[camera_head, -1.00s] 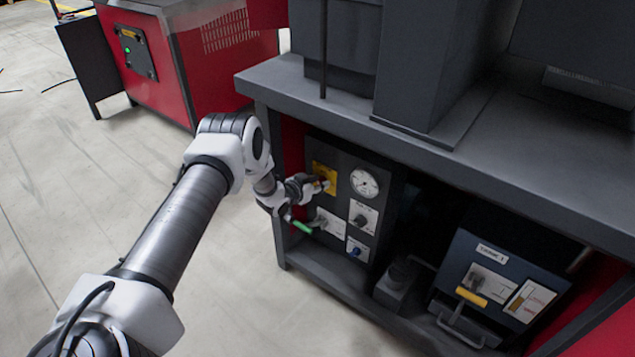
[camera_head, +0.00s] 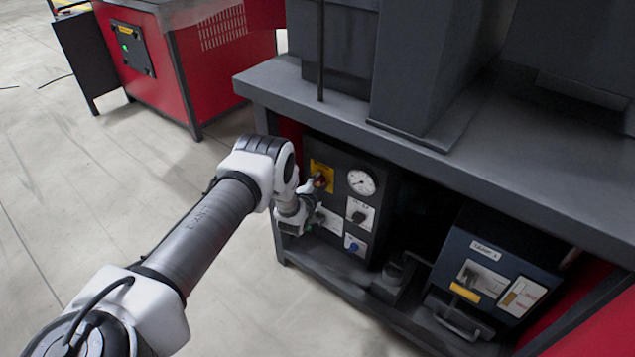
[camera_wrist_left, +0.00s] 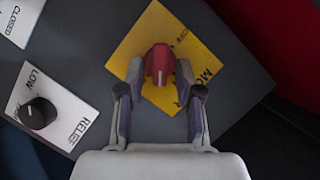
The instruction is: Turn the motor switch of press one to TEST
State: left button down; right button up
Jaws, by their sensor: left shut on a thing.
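The motor switch is a red knob (camera_wrist_left: 159,60) on a yellow plate (camera_wrist_left: 190,42) whose partly covered lettering begins "MO". In the head view the yellow plate (camera_head: 322,172) sits at the upper left of the dark control panel under the press bench. My left gripper (camera_wrist_left: 160,73) has one finger on each side of the red knob and is shut on it. In the head view the left gripper (camera_head: 319,184) is at the plate and partly hides the knob. The TEST mark cannot be read, and I cannot tell which position the knob points to. My right gripper is out of view.
Beside the switch are a round gauge (camera_head: 362,182), a black relief knob (camera_wrist_left: 37,112) and a blue knob (camera_head: 353,247). The bench top (camera_head: 290,82) overhangs the panel. A blue-grey box (camera_head: 500,262) stands right. Another red machine (camera_head: 205,60) stands back left; the floor between is clear.

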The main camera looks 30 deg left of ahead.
pick_arm(q)
jog(key=shift+d+f+m+t+y+b, duration=0.15)
jog(key=shift+m+t+y+b, duration=0.25)
jog(key=shift+m, duration=0.65)
jog(key=shift+f+m+t+y+b, duration=0.25)
jog(key=shift+m+t+b, duration=0.2)
jog(key=shift+m, duration=0.65)
jog(key=shift+d+f+m+t+y+b, duration=0.1)
jog(key=shift+m+t+y+b, duration=0.3)
jog(key=shift+m, duration=0.65)
jog(key=c, duration=1.2)
grip_release()
jog(key=shift+o, duration=0.2)
jog(key=v, duration=1.2)
jog(key=shift+a, duration=0.1)
